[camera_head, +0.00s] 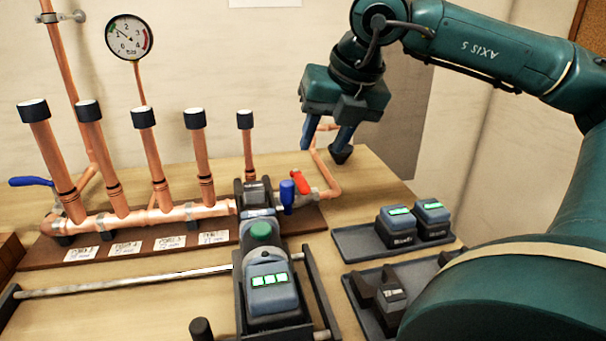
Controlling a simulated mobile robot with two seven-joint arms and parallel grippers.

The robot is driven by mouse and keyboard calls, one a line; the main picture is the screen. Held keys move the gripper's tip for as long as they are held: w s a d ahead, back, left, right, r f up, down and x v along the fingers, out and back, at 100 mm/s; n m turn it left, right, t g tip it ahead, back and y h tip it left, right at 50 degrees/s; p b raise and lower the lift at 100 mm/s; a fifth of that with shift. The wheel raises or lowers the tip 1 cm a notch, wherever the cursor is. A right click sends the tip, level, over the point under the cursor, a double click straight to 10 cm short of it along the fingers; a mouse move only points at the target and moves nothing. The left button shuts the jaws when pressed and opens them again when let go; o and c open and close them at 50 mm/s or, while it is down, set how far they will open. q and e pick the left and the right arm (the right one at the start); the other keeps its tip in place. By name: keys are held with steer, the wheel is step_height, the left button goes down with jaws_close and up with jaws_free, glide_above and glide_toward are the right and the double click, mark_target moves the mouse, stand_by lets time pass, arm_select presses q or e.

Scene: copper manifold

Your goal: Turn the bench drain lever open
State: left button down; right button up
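A short red lever (303,182) sits on a valve at the right end of the copper manifold (180,212), tilted up to the left. It looks like the drain lever. A blue cylindrical part (287,193) is just left of it. My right gripper (323,152) hangs above and slightly right of the red lever, fingers pointing down. Its blue fingers are apart with nothing held between them, and it does not appear to touch the lever. A copper pipe (323,167) rises behind the gripper. My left gripper is not in view.
A pressing tool with green lights (270,284) stands in a dark frame below the lever. Two dark trays (352,242) with battery-like blocks lie to the right. Black-capped copper stubs (145,130) rise on the left, with a gauge (129,37) and blue handle (31,181).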

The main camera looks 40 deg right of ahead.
mark_target(305, 183)
steer(key=x, duration=1)
jaws_close()
stand_by(0.4)
